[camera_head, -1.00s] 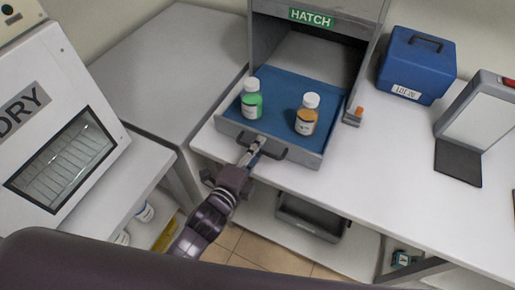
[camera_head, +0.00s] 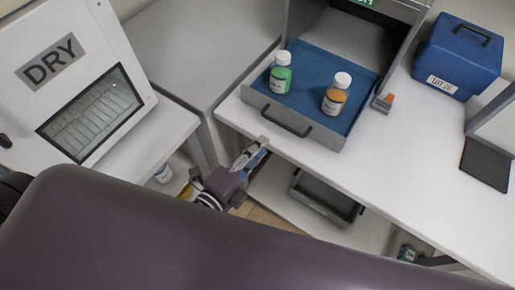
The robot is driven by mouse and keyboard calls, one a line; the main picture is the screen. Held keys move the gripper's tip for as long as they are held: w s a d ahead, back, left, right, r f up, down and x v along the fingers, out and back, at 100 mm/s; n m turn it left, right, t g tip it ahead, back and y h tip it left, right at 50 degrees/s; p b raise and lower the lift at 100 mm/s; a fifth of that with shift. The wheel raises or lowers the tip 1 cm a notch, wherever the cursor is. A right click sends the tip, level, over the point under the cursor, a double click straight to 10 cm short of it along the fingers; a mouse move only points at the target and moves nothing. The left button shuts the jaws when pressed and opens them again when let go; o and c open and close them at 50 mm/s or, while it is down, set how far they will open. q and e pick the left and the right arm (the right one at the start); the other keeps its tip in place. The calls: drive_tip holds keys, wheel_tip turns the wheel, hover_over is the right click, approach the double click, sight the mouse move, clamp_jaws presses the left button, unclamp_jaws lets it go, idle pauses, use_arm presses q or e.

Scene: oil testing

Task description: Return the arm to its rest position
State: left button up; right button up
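My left gripper (camera_head: 259,147) is below and left of the dark handle (camera_head: 286,121) of the hatch drawer. In the picture it is apart from the handle, with nothing visible in it. Its fingers are seen nearly edge-on, so I cannot tell whether they are open or shut. A large dark purple part of my own body covers the bottom of the view and hides most of the arm. My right gripper is not in view.
The pulled-out drawer (camera_head: 311,76) holds a green-filled bottle (camera_head: 280,76) and an orange-filled bottle (camera_head: 336,97), both upright. A blue box (camera_head: 459,56) stands right. The DRY cabinet (camera_head: 75,75) stands left. A grey bin (camera_head: 326,200) sits below the table (camera_head: 400,160).

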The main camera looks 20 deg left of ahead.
use_arm(q)
drive_tip(key=shift+s, duration=0.15)
idle(0.4)
drive_tip(key=s+a+f+n+g+y+b, duration=0.1)
drive_tip(key=s+a+f+n+g, duration=0.15)
drive_tip(key=f, duration=0.95)
drive_tip(key=s+a+f+n+g+y+b, duration=0.1)
drive_tip(key=s+a+f+n+g, duration=0.2)
drive_tip(key=f, duration=0.8)
drive_tip(key=s+a+f+n+g+y+b, duration=0.15)
drive_tip(key=f+n, duration=0.25)
drive_tip(key=f, duration=0.8)
drive_tip(key=s+a+f+n+g, duration=0.2)
drive_tip(key=s+f+n, duration=0.1)
drive_tip(key=s+f, duration=0.4)
drive_tip(key=s+a+f+n+g+y, duration=0.1)
drive_tip(key=s+a+f+n+g, duration=0.1)
drive_tip(key=s+f, duration=0.4)
drive_tip(key=s+a+f+n+g+b, duration=0.1)
drive_tip(key=s+a+f+n+g, duration=0.1)
drive_tip(key=s+f+n, duration=0.2)
drive_tip(key=s+f, duration=0.3)
drive_tip(key=s, duration=0.4)
drive_tip(key=shift+s+f+n+g, duration=0.25)
drive_tip(key=shift+f+n+g, duration=0.05)
drive_tip(key=shift+n+g, duration=0.1)
drive_tip(key=shift+a, duration=0.1)
